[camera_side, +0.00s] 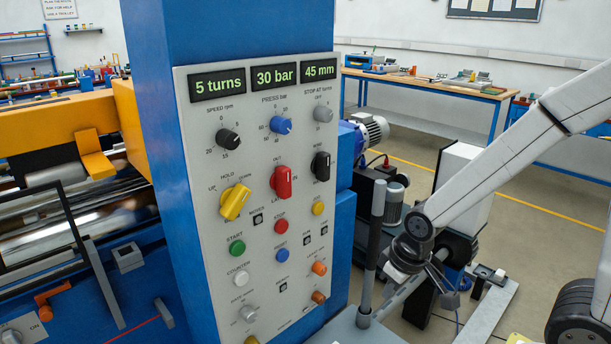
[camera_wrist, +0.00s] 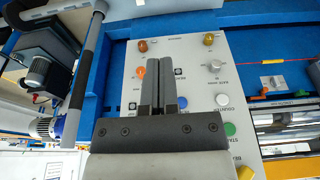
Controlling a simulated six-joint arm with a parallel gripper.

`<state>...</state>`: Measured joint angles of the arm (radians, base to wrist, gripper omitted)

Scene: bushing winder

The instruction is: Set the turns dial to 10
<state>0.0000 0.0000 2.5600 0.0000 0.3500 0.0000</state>
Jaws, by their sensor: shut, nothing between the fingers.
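The grey "STOP AT turns" dial (camera_side: 323,114) is at the upper right of the grey control panel (camera_side: 215,150) in the side view, under the display (camera_side: 318,68) reading 45 mm. Its exact setting is too small to read. Another display (camera_side: 217,83) at upper left reads 5 turns. My gripper (camera_wrist: 161,63) is shut and empty in the wrist view, its fingers in front of the panel's lower part. In the side view my arm's end is right of the panel, well below the dial and apart from it. The dial is not visible in the wrist view.
A black "SPEED" knob (camera_side: 228,139) and blue "PRESS" knob (camera_side: 281,125) are left of the dial. A black selector (camera_side: 320,165) is below it; red (camera_side: 281,182) and yellow (camera_side: 235,202) selectors are lower left. A dark upright post (camera_side: 371,245) stands between panel and arm.

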